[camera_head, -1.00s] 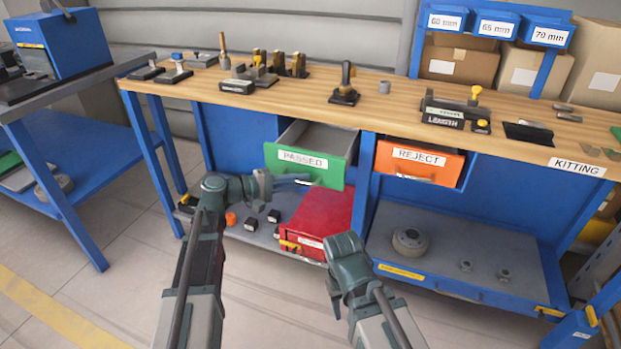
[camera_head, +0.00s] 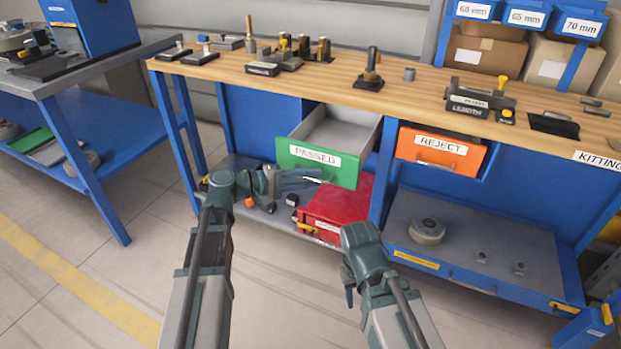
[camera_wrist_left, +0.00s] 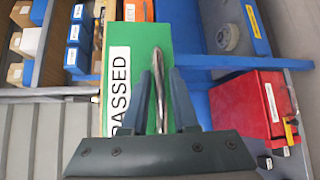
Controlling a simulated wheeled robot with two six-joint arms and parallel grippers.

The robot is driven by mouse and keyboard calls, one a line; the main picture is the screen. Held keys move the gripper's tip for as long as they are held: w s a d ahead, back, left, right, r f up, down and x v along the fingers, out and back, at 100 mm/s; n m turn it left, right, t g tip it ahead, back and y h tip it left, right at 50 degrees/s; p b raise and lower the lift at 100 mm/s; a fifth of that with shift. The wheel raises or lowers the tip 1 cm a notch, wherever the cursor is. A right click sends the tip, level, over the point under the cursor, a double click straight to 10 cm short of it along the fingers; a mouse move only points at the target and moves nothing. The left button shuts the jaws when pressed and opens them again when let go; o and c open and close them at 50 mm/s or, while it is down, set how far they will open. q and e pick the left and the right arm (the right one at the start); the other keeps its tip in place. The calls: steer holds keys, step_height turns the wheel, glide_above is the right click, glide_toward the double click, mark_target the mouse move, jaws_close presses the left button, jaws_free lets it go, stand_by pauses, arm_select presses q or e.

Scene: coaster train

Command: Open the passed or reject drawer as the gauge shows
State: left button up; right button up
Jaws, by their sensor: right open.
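The green PASSED drawer (camera_head: 300,165) stands pulled out, its grey inside visible and empty where I can see it. The orange REJECT drawer (camera_head: 412,150) appears closed or nearly so. The LENGTH gauge (camera_head: 480,103) sits on the bench with a yellow knob and a small greenish strip, too small to read surely. My right gripper (camera_head: 349,285) hangs open and empty in front of the bench, largely hidden by its wrist.
A round grey part (camera_head: 426,231) lies on the shelf at right. Tools and fixtures stand on the wooden benchtop (camera_head: 420,85). The floor (camera_head: 130,265) at left is clear.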

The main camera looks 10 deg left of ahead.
arm_select(q)
steer(key=p+v, duration=0.2)
steer(key=v, duration=1.1)
steer(key=shift+s+a, duration=0.2)
steer(key=shift+a, duration=0.15)
steer(key=shift+r, duration=0.1)
steer(key=s+d+f+m+g+y, duration=0.9)
steer(key=s+d+f+y, duration=0.6)
steer(key=f, duration=0.4)
step_height(320, 180, up, 31)
steer(key=m+t+y+p, duration=0.1)
steer(key=p, duration=2.9)
steer(key=shift+f+m+t, duration=0.2)
steer(key=shift+m+t, duration=0.1)
steer(key=shift+m, duration=0.1)
